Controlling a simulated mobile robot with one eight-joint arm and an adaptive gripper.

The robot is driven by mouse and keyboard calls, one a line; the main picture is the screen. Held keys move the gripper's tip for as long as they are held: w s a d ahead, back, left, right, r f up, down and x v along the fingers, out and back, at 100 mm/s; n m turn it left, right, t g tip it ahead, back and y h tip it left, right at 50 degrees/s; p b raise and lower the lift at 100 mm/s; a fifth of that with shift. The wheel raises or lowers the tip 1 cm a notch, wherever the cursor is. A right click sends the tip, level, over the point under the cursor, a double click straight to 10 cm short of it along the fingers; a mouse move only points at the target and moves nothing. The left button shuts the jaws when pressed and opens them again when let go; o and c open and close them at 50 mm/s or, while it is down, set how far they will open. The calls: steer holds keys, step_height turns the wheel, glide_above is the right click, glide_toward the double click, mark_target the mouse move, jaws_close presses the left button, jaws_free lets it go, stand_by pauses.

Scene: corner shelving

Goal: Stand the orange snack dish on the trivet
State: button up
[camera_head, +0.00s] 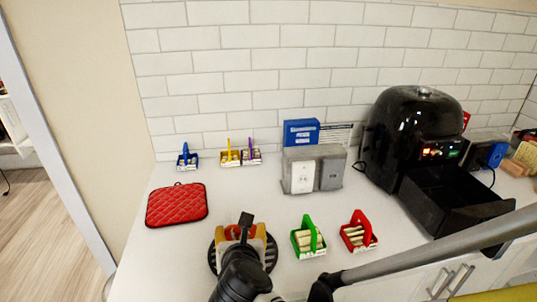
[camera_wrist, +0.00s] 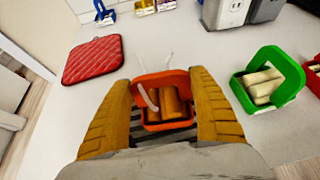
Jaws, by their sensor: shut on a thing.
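The orange snack dish (camera_wrist: 180,78) has a raised handle and tan snack sticks in it. It sits between the two yellow fingers of my gripper (camera_wrist: 163,92), which are shut on it from both sides. In the head view, my gripper (camera_head: 243,238) hides most of the dish; only a bit of orange shows. The dark, round, slatted trivet (camera_head: 213,260) is directly below the dish, and its slats also show in the wrist view (camera_wrist: 147,136). The dish looks roughly upright over the trivet. I cannot tell whether its base touches the trivet.
A green dish (camera_head: 308,238) and a red dish (camera_head: 358,232) stand to the right. A red quilted pad (camera_head: 177,204) lies to the left. Blue (camera_head: 187,160), yellow (camera_head: 230,158) and purple (camera_head: 251,156) dishes stand along the wall. A black air fryer (camera_head: 410,135) has its drawer out.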

steer(key=o, duration=1.5)
steer(key=shift+c, duration=0.2)
steer(key=shift+s, duration=0.1)
